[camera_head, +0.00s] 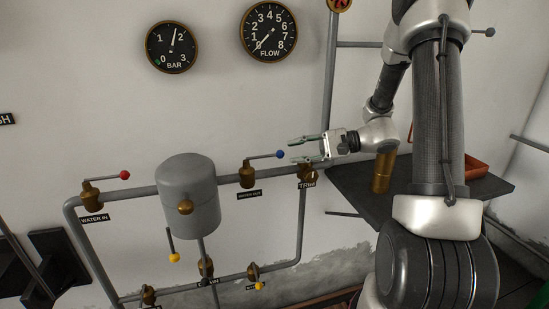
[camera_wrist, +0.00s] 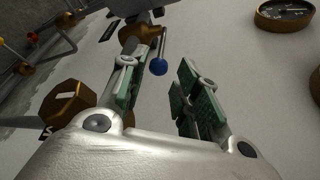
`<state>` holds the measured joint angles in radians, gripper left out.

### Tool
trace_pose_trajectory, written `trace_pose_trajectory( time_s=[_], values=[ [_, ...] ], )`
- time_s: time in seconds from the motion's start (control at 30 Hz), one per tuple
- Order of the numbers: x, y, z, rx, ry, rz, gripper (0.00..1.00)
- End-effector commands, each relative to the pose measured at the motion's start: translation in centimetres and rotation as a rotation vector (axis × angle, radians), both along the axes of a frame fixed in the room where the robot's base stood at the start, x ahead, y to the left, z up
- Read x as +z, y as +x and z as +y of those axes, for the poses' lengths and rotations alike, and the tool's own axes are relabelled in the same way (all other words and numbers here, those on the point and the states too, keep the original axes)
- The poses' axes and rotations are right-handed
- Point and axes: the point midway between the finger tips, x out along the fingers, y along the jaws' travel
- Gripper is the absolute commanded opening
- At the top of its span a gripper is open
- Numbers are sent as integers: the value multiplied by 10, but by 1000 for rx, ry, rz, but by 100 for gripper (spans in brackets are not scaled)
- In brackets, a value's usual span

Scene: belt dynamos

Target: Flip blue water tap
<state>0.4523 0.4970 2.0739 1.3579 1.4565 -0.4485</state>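The blue water tap (camera_head: 247,175) is a brass valve on the upper pipe with a grey lever ending in a blue ball (camera_head: 280,154). Its lever points right, close to level. The label under it is too small to read surely. My gripper (camera_head: 293,149) is open and empty, just right of the blue ball, fingers pointing left. In the wrist view, the blue ball (camera_wrist: 158,67) lies ahead and between the lines of my open fingers (camera_wrist: 160,85), apart from them. The brass body (camera_wrist: 139,36) shows beyond.
A red-ball tap (camera_head: 92,199) is on the left, with a grey tank (camera_head: 189,195) between. Another brass fitting (camera_head: 307,174) sits just below my gripper. Yellow-ball levers (camera_head: 174,257) hang lower. A dark shelf (camera_head: 345,187) with a brass cylinder (camera_head: 382,172) is at right. Gauges (camera_head: 268,32) hang above.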

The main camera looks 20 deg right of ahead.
Motion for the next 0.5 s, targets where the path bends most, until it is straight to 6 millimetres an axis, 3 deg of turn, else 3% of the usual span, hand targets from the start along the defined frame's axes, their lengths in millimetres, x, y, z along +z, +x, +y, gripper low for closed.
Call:
trace_pose_trajectory(
  time_s=[0.3,0.5],
  values=[
    [-11,15,49,5,-2,3,32],
    [-15,21,65,3,-3,2,32]
  ],
)
